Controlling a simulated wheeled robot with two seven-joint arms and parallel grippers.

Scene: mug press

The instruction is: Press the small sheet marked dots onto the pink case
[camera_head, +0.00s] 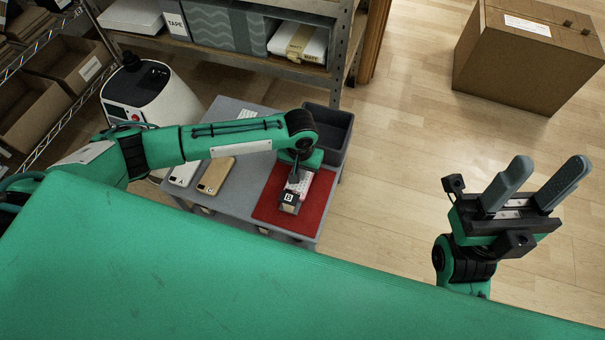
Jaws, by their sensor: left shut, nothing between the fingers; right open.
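A pink case (306,181) lies on the red mat (317,212) on the grey table, partly hidden by my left gripper. Its visible surface is pale and speckled. I cannot make out a separate dots sheet or whether one lies on it. My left gripper (294,178) points down right over the case, shut with nothing held. Whether it touches the case is hidden. A small dark piece with a white B mark (289,197) shows at the case's near end. My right gripper (549,170) is open and empty, off to the right over bare floor.
A pale case (184,173) and a tan case (215,176) lie on the table left of the mat. A small white sheet (248,114) lies behind my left arm. A dark grey bin (345,131) stands at the back right. A cardboard box (525,60) sits on the floor.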

